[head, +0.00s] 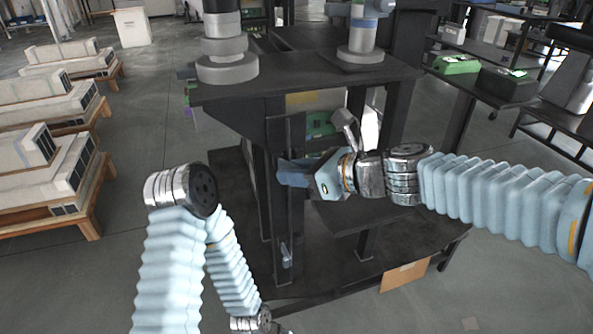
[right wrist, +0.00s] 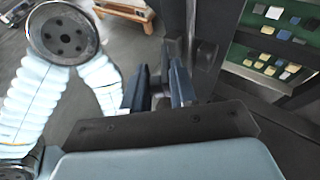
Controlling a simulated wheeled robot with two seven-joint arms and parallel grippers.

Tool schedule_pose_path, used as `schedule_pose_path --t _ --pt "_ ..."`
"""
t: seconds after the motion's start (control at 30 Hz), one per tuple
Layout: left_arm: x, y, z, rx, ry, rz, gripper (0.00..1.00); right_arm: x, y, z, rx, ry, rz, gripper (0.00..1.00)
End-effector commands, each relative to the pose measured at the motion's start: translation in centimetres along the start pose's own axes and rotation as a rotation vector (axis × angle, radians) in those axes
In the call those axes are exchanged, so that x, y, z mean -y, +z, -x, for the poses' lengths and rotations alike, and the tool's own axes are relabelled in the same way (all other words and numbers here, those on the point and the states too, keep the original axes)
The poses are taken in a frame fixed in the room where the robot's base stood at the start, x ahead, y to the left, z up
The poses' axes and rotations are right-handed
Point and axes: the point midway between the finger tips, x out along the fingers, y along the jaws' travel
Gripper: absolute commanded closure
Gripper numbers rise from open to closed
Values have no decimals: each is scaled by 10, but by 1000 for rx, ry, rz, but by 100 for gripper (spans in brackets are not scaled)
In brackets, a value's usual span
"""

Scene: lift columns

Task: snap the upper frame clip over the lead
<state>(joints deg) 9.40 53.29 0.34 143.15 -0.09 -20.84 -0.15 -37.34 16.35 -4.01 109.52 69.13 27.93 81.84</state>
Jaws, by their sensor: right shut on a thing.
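My right gripper (head: 284,172) reaches in from the right, its blue fingers at the front of a dark upright post (head: 296,225). In the right wrist view its two fingers (right wrist: 161,78) stand either side of a small dark part at the post, and they are shut on it. This part appears to be the upper frame clip, mostly hidden by the fingers. A small light grey fitting (head: 286,257) sits lower on the post. I cannot make out the lead. My left arm folds down at the lower left, and its gripper is out of the picture.
The post belongs to a dark frame with a tabletop (head: 300,84) carrying grey columns. A lower dark deck (head: 340,268) has a brown card (head: 404,275) at its edge. Pallets with pale units (head: 50,165) stand left. Benches (head: 480,85) stand right. Floor between is clear.

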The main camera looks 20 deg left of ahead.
Motion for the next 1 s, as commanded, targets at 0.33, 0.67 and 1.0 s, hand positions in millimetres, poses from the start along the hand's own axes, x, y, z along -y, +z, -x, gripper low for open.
schedule_pose_path --t 0.33,0.67,1.0 --pt "-1 0 1 1 0 0 100 0 0 0 -1 8 5 100" --pt "-5 1 8 4 3 -3 100 4 1 0 -3 55 25 100" --pt "-28 7 43 20 18 -17 100 16 6 3 -4 265 106 100"
